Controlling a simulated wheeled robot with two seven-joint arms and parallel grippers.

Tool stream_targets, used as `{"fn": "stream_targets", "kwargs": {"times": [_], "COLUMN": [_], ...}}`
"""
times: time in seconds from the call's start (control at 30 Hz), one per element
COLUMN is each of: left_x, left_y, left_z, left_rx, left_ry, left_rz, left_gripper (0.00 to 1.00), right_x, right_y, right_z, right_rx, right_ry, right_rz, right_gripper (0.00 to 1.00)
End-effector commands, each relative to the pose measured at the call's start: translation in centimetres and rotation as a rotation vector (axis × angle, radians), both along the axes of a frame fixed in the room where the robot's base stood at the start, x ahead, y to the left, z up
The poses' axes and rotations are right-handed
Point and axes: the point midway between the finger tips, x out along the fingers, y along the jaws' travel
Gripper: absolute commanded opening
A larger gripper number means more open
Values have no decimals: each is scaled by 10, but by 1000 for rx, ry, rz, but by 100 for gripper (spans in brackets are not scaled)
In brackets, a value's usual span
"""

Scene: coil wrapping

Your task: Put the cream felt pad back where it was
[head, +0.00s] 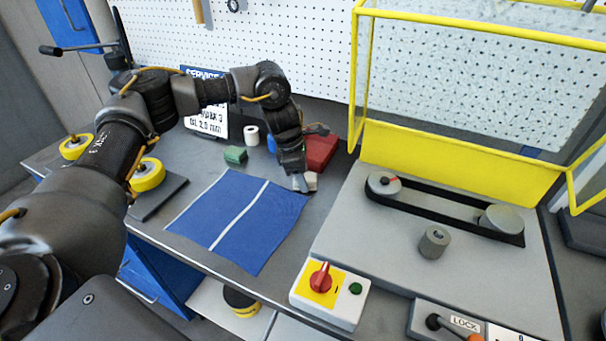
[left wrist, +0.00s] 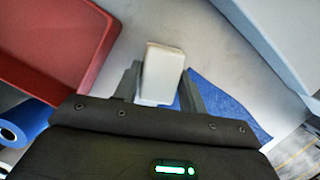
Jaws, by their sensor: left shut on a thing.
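My left gripper (head: 299,183) is shut on the cream felt pad (left wrist: 162,75), a small pale block that sits between its two fingers in the left wrist view. In the head view the pad (head: 311,181) shows at the fingertips, at the far right corner of the blue cloth (head: 232,213). I cannot tell whether the pad touches the table. The red tray (head: 322,153) lies just behind the gripper; it also shows at the upper left of the left wrist view (left wrist: 55,45). My right gripper is not in view.
A green block (head: 235,155), a white roll (head: 251,135) and a sign (head: 207,122) stand at the back. The grey machine base (head: 345,225) with belt and pulleys is on the right, under a yellow-framed guard (head: 440,172).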

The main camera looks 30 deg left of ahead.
Motion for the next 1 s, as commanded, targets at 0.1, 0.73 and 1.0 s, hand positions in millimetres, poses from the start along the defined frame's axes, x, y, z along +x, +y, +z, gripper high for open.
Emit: {"fn": "stream_targets", "kwargs": {"times": [0.1, 0.73, 1.0], "left_x": [0, 0, 0], "left_y": [0, 0, 1], "left_z": [-4, -9, -1], "left_rx": [-1, 0, 0], "left_ry": [0, 0, -1], "left_rz": [0, 0, 0], "left_gripper": [20, 63, 63], "right_x": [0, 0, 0], "right_y": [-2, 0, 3], "right_z": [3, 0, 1], "right_rx": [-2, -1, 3], "right_ry": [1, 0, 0], "right_rz": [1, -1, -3], "right_gripper": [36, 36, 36]}}
